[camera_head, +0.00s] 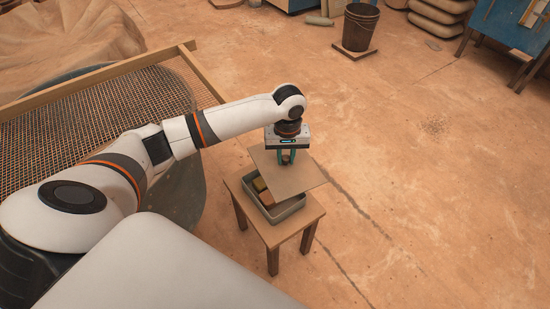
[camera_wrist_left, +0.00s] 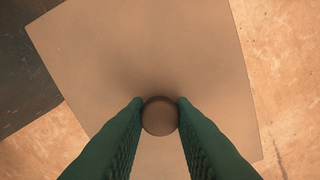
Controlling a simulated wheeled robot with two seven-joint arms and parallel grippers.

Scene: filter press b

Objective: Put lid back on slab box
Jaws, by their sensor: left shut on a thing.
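My left gripper (camera_head: 287,158) is shut on the round dark knob of a flat tan lid (camera_head: 307,174). In the left wrist view the knob (camera_wrist_left: 160,116) sits between the two green fingertips, and the lid (camera_wrist_left: 150,50) spreads out beneath. The slab box (camera_head: 291,211) is a grey metal box on a small wooden stool. The lid is above the box, turned relative to it and covering part of it from view. Slabs (camera_head: 265,198) in yellow and reddish brown show inside at the box's left side. I cannot tell whether the lid touches the box. My right gripper is not in view.
The wooden stool (camera_head: 274,235) stands on open, dusty floor. A wood-framed mesh screen (camera_head: 95,105) lies to the left, close to my left arm. A bucket (camera_head: 359,28) and stacked sacks (camera_head: 437,17) stand far back. The floor right of the stool is clear.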

